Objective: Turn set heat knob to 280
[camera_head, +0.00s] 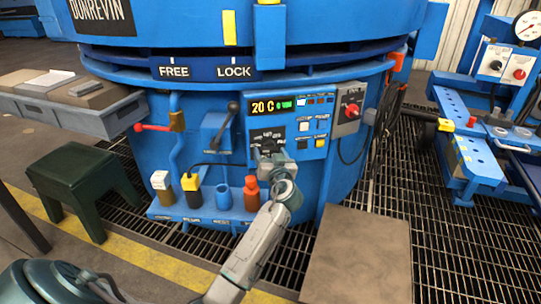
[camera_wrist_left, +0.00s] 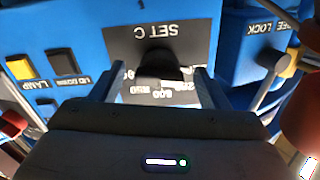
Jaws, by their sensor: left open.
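The set heat knob (camera_wrist_left: 158,62) is a black knob on a dark plate marked "SET C" (camera_wrist_left: 155,32), upside down in the left wrist view. Numbers such as 600 show around the knob's edge, but I cannot read its setting. My left gripper (camera_wrist_left: 156,84) is open, with one finger to each side of the knob; I cannot tell if they touch it. In the head view my left gripper (camera_head: 262,151) is at the lower part of the control panel and hides the knob. The display (camera_head: 271,106) above reads about 20 C. My right gripper is not seen.
A grey box with a red knob (camera_head: 350,108) is right of the panel. A black-tipped lever (camera_head: 232,107) is to its left. A rack below holds several bottles, including a red one (camera_head: 251,193). A green stool (camera_head: 85,180) stands at left, a brown slab (camera_head: 358,255) at lower right.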

